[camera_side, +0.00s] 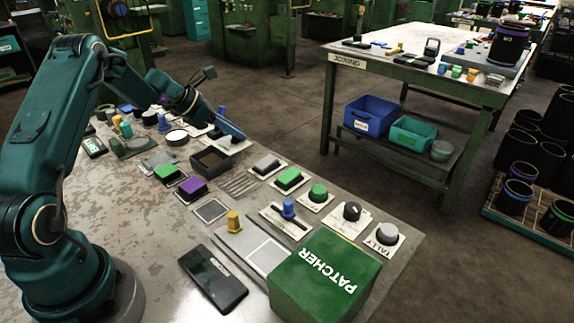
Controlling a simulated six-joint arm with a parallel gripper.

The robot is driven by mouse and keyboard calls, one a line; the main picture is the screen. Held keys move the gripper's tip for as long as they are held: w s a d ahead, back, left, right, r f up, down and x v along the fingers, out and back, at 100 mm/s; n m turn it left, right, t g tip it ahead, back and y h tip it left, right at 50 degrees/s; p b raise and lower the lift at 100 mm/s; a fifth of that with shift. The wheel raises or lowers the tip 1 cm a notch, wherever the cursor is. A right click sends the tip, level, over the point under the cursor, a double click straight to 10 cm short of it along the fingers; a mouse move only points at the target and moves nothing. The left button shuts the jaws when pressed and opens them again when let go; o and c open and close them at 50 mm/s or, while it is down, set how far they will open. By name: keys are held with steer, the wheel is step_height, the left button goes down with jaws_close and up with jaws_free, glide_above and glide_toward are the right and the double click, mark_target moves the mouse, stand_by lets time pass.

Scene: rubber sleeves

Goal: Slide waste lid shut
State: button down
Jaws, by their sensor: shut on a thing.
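My gripper (229,131) is at the far side of the grey bench, low over a pale plate (238,147). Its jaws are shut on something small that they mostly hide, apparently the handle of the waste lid. The lid itself is hard to make out at this size. Just in front of the plate is a brown, open-topped box (209,161) with a dark inside, possibly the waste opening. My gripper is behind it and slightly to its right in the side view.
Purple (193,186) and green (167,172) blocks sit left of the box. Several buttons and a blue knob (288,208) stand to the right. A green PATCHER box (325,275) and a dark tray (213,278) are near the front.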

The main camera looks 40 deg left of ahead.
mark_target(225, 149)
steer(key=s, duration=0.6)
steer(key=shift+s, duration=0.55)
steer(key=c, duration=0.8)
jaws_free()
steer(key=shift+o, duration=0.2)
steer(key=v, duration=0.5)
